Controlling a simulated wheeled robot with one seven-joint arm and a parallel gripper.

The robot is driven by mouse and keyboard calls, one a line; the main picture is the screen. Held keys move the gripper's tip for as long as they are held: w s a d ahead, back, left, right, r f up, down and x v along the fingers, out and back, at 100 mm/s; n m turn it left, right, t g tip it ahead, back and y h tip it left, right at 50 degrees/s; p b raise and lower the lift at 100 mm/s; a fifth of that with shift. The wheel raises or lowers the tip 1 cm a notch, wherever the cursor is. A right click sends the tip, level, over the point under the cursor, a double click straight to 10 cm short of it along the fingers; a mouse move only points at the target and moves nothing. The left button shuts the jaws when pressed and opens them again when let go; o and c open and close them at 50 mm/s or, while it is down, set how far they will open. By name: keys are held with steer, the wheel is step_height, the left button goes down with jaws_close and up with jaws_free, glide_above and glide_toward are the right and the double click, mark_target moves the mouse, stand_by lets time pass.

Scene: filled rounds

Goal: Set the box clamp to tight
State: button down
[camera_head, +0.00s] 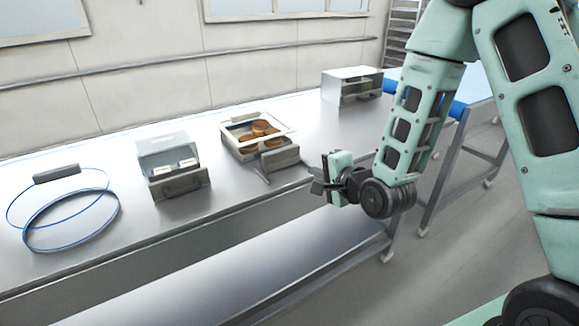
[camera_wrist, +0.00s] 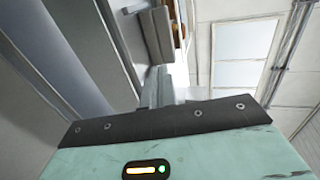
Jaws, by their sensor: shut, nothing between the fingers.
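An open pale box (camera_head: 232,139) holds several brown rounds (camera_head: 262,128) on the metal table. A grey block (camera_head: 281,158) stands at its front right, with a thin lever (camera_head: 262,176) beside it. This may be the box clamp; I cannot tell its setting. My gripper (camera_head: 318,186) is shut and empty, to the right of the block and apart from it, near the table's front edge. The wrist view shows the grey block (camera_wrist: 155,34) ahead with part of the rounds (camera_wrist: 178,30) behind it.
A clear-topped box with a handle (camera_head: 181,183) stands left of the open box. Blue-edged hoops (camera_head: 72,249) and a dark grey block (camera_head: 57,172) lie at the far left. Another clear-topped box (camera_head: 350,77) stands at the back right. Bare table (camera_head: 300,107) lies between the boxes.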

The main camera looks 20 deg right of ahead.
mark_target(283, 150)
steer(key=shift+w+a+f+b, duration=0.15)
steer(key=shift+w+f+b, duration=0.25)
steer(key=shift+b, duration=1.65)
steer(key=p+x, duration=0.1)
steer(key=x, duration=0.2)
steer(key=r+p+x, duration=0.1)
steer(key=x, duration=0.3)
steer(key=p+x, duration=0.2)
steer(key=x, duration=0.2)
steer(key=shift+w+r, duration=0.25)
steer(key=shift+w, duration=0.1)
steer(key=shift+a, duration=0.1)
steer(key=b+x, duration=0.1)
steer(key=x, duration=0.1)
steer(key=r+b+x, duration=0.1)
steer(key=x, duration=0.2)
steer(key=shift+w, duration=0.15)
steer(key=shift+w+r, duration=0.25)
steer(key=shift+r, duration=0.05)
